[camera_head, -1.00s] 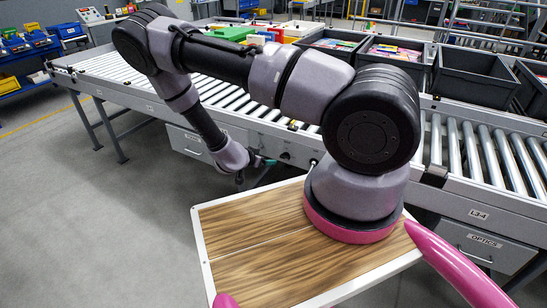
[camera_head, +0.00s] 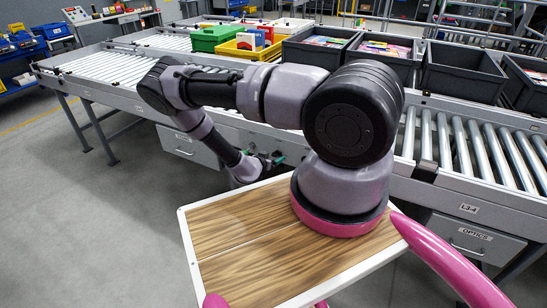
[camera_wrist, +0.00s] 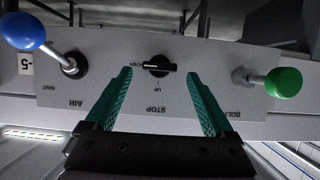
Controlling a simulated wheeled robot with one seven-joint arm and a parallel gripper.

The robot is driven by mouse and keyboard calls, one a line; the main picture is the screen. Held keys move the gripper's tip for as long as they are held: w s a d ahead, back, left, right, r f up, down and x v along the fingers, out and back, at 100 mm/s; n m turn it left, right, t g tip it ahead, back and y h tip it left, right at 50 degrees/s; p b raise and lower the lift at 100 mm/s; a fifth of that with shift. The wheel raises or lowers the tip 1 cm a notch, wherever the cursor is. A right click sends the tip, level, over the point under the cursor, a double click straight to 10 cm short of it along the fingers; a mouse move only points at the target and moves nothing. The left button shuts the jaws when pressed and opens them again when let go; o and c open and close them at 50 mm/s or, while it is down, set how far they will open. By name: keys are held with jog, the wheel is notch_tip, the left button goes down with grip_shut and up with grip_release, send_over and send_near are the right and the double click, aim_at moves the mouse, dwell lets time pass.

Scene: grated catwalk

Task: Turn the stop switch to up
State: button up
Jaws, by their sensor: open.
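The stop switch (camera_wrist: 159,66) is a black rotary knob on a pale grey panel, in the middle of the wrist view, which appears upside down. Its bar lies roughly level across the picture. STOP is printed on one side of it, with small markings by the knob that are hard to read. My gripper (camera_wrist: 161,75) is open, with one green finger on each side of the switch and a gap to it on both sides. I cannot tell how far the tips are from the panel. In the head view my gripper (camera_head: 273,160) is at the conveyor's front side; the switch is hidden there.
A blue-knobbed lever (camera_wrist: 22,31) marked AIR is left of the switch in the wrist view, and a green-knobbed lever (camera_wrist: 283,82) is right. The roller conveyor (camera_head: 470,150) carries grey bins (camera_head: 462,72), a green box (camera_head: 213,38) and a yellow tray (camera_head: 246,48). Open floor (camera_head: 90,220) lies left.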

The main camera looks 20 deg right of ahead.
jog(key=shift+w+d+f, duration=0.15)
jog(key=shift+w+d, duration=0.15)
jog(key=shift+d, duration=0.1)
jog(key=shift+c, duration=0.3)
jog(key=c, duration=1.3)
